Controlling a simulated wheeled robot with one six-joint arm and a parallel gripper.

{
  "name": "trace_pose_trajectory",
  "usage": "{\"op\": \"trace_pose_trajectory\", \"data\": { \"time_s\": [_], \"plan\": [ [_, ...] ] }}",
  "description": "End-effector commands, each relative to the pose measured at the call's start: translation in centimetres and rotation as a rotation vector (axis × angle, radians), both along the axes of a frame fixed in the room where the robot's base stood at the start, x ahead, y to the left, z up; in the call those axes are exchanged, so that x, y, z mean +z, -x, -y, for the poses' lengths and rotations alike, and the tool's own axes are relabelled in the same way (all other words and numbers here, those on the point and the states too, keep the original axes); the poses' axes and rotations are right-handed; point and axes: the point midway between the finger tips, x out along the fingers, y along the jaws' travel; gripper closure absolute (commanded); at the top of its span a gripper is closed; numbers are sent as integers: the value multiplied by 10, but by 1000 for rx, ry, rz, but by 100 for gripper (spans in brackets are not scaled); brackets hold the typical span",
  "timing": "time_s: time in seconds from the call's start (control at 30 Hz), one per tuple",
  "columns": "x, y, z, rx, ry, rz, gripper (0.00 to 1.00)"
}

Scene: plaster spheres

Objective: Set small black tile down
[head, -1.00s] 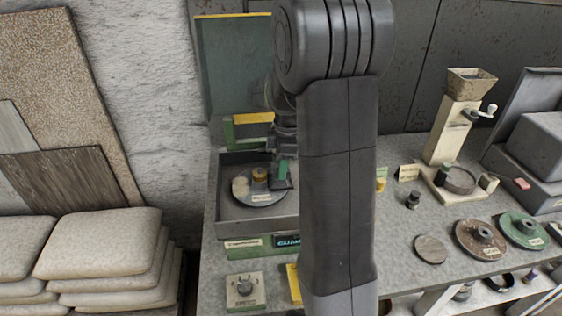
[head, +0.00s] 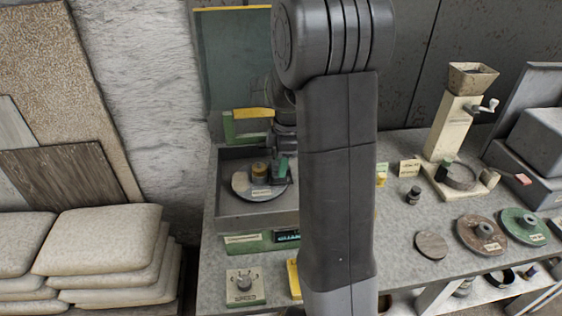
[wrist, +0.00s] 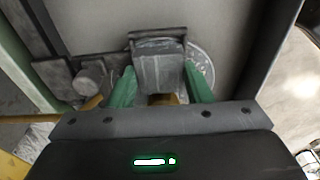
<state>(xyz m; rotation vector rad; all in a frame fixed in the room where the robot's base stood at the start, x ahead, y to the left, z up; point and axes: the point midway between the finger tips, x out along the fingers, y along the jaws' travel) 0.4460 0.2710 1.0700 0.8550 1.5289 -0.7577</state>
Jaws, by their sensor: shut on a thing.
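My gripper (head: 281,170) reaches down into a grey open-topped box (head: 228,209) at the back left of the bench. Its green fingers show in the wrist view (wrist: 161,88), shut on the small black tile (wrist: 162,72), which looks dark grey there. In the head view the tile is hard to make out against the fingers. The gripper is over the right side of a round grey disc (head: 241,183) in the box. I cannot tell whether the tile touches the disc.
A brass cylinder (head: 259,170) stands on the disc beside my fingers. A green panel (head: 235,60) rises behind the box. A cream hand-cranked mill (head: 455,125), a small black weight (head: 413,195) and several discs lie right of my arm. Stacked sacks (head: 105,240) are at left.

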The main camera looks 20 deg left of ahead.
Motion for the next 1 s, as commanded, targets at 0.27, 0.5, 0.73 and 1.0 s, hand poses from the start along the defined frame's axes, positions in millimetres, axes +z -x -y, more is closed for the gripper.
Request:
{"op": "trace_pose_trajectory", "data": {
  "time_s": [0.27, 0.5, 0.73, 1.0],
  "plan": [
    [0, 0, 0, 0, 0, 0, 81],
    [0, 0, 0, 0, -1, 1, 81],
    [-3, 0, 0, 0, 0, 0, 81],
    [-8, 0, 0, 0, -1, 1, 81]
  ]
}}
